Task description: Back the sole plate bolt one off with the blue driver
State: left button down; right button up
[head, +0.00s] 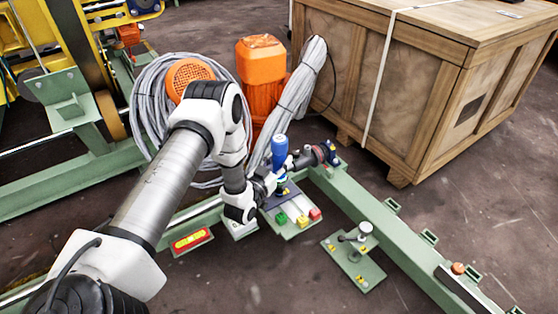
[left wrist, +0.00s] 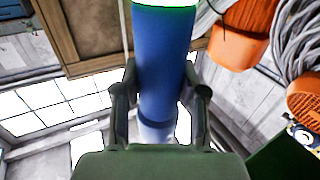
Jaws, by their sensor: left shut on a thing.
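The blue driver (head: 280,145) stands roughly upright over a dark blue pad on a small green plate (head: 296,234). My left gripper (head: 281,167) is shut around it. In the left wrist view the blue shaft (left wrist: 165,60) runs between the two dark fingers of the left gripper (left wrist: 166,95), with a bright green rim at the picture's top. I cannot tell whether the driver's lower end touches the pad. A separate green plate (head: 375,274) with a grey, white-topped fitting (head: 364,230) lies to the right; which bolt is bolt one cannot be told. My right gripper is not in view.
Green, yellow and red blocks (head: 301,220) sit on the small plate. A dark cylindrical piece with a red band (head: 322,154) is close to the right of the driver. Behind are an orange motor (head: 261,62), grey cable coils (head: 150,95) and a wooden crate (head: 425,90). A green beam (head: 385,235) runs right.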

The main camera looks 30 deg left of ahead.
aim_at(275, 153)
pick_arm(q)
jog(key=shift+r+p, duration=2.2)
jog(key=shift+r, duration=0.3)
